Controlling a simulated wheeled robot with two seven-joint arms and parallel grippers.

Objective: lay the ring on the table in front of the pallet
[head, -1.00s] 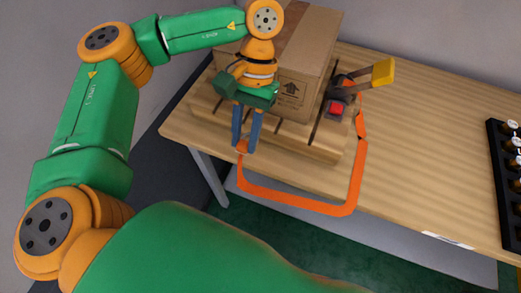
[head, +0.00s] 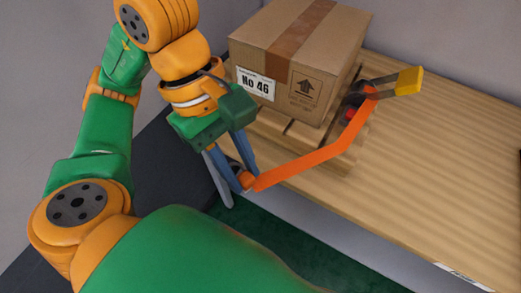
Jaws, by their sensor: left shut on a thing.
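My left gripper (head: 247,180) is shut on a small orange piece, the ring (head: 249,183), at the end of an orange strap (head: 310,164). The ring's shape is mostly hidden by the blue fingers. In the picture, the gripper is at the table's front left edge, in front of the pallet's left part. The strap runs right from the gripper, bends, and goes up to a dark ratchet with a yellow handle (head: 408,81). The wooden pallet (head: 338,165) is on the table (head: 430,165), partly covered by the strap and box. My right gripper is not in view.
A cardboard box (head: 300,60) labelled "No 46" sits on the pallet, close behind my left gripper. Dark green floor (head: 260,225) lies below the front edge.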

